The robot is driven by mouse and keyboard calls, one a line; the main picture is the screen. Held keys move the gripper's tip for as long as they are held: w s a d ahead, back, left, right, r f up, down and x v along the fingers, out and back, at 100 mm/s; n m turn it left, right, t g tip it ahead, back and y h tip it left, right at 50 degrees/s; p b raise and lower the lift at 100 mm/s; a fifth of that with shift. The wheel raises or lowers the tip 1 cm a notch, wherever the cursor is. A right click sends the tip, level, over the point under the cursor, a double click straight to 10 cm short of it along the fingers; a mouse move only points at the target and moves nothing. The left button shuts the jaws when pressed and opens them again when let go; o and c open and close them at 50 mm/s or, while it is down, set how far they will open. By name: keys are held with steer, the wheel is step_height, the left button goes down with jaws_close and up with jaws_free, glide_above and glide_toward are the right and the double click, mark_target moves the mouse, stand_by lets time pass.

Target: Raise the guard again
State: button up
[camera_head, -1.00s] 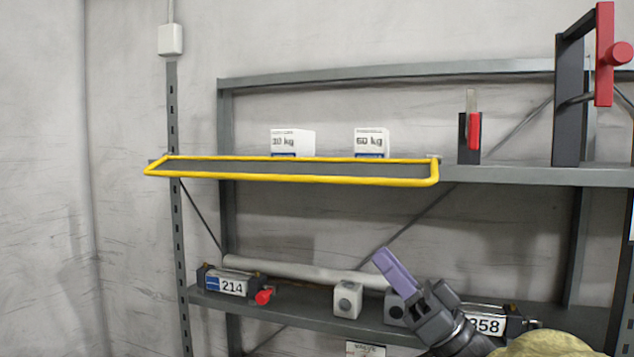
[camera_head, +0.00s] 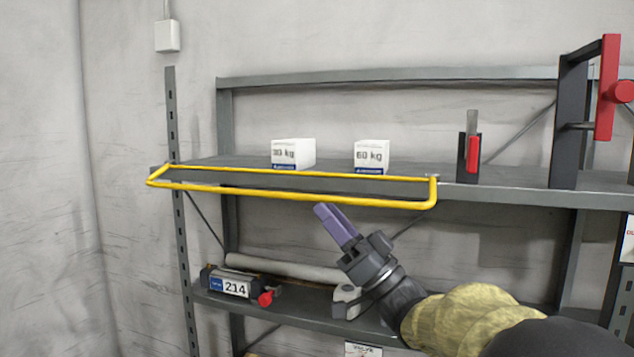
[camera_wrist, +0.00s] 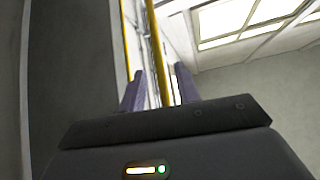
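The guard (camera_head: 285,195) is a yellow rectangular tube frame at the front edge of the upper shelf. It juts forward, with its front bar a little below its rear bar. My gripper (camera_head: 330,210), with purple fingers, is just below the front bar, right of its middle, pointing up and left. In the wrist view my gripper (camera_wrist: 160,85) has its two fingers apart. One yellow bar of the guard (camera_wrist: 157,45) runs through the gap between them as seen from there. Another yellow bar passes further left. I cannot tell whether the fingers touch the bar.
Two white kg boxes (camera_head: 293,154) (camera_head: 371,157) stand on the upper shelf (camera_head: 520,197) behind the guard. A red-handled device (camera_head: 472,152) and a tall red-lever frame (camera_head: 607,90) stand right. The lower shelf (camera_head: 305,308) holds a unit marked 214 (camera_head: 232,284) and a grey tube (camera_head: 285,268).

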mark_target(316, 198)
steer(key=p+x, duration=0.1)
steer(key=x, duration=0.3)
steer(key=shift+a+p, duration=0.1)
steer(key=shift+p, duration=0.25)
jaws_close()
